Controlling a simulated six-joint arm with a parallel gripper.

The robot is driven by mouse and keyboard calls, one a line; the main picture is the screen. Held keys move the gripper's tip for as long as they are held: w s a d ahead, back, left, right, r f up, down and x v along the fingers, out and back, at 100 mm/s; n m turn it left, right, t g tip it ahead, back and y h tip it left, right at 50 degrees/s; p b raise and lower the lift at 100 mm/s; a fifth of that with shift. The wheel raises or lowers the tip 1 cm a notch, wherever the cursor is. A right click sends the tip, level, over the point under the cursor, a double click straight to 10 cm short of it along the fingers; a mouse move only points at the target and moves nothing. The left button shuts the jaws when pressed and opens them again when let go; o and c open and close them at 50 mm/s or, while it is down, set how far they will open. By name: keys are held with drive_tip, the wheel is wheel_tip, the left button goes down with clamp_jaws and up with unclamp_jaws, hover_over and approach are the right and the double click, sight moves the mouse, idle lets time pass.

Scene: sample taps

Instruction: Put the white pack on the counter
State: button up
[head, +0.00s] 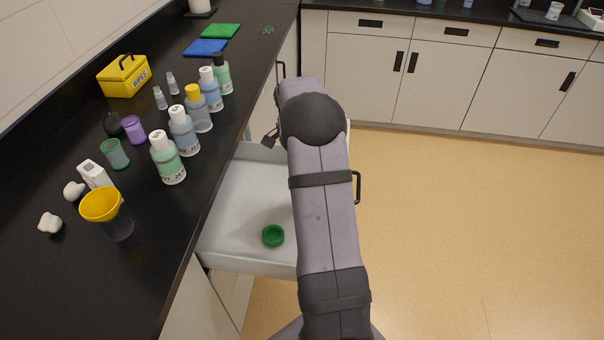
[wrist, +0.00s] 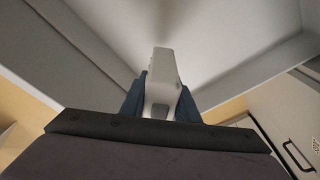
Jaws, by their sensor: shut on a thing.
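The white pack (wrist: 162,65) is between the two dark fingers of my gripper (wrist: 160,100) in the wrist view. My gripper is shut on it, and its far end sticks out past the fingertips. The pale inside of the open drawer (head: 232,205) lies beyond it; I cannot tell whether the pack touches the drawer. In the head view my arm hides the pack and most of the gripper; only a dark part shows at the arm's left, over the drawer. The black counter (head: 60,285) runs along the left.
A green round lid (head: 273,236) lies in the drawer. The counter holds several bottles (head: 184,130), a yellow funnel (head: 101,204) on a clear vessel, a white device (head: 95,174), cups, a yellow box (head: 123,76) and green and blue mats (head: 206,47). Its near left part is clear.

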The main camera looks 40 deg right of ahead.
drive_tip(key=a+r+n+p, duration=0.3)
drive_tip(key=a+r+p, duration=0.2)
drive_tip(key=a, duration=0.7)
drive_tip(key=w+a+r+n+p, duration=0.1)
drive_tip(key=a+r+n+p, duration=0.2)
drive_tip(key=a+r+p, duration=0.3)
drive_tip(key=a+r+n+t+p, duration=0.1)
drive_tip(key=a+r+n+p, duration=0.2)
drive_tip(key=a+r, duration=0.9)
drive_tip(key=a+p, duration=0.2)
drive_tip(key=a, duration=0.4)
drive_tip(key=shift+w+a+r+y, duration=0.2)
drive_tip(key=shift+w+a+y, duration=0.1)
drive_tip(key=shift+a, duration=0.05)
drive_tip(key=shift+f+p, duration=0.1)
drive_tip(key=shift+p, duration=0.2)
drive_tip(key=shift+f+p, duration=1.65)
drive_tip(key=shift+f, duration=3.25)
drive_tip(key=shift+f, duration=0.1)
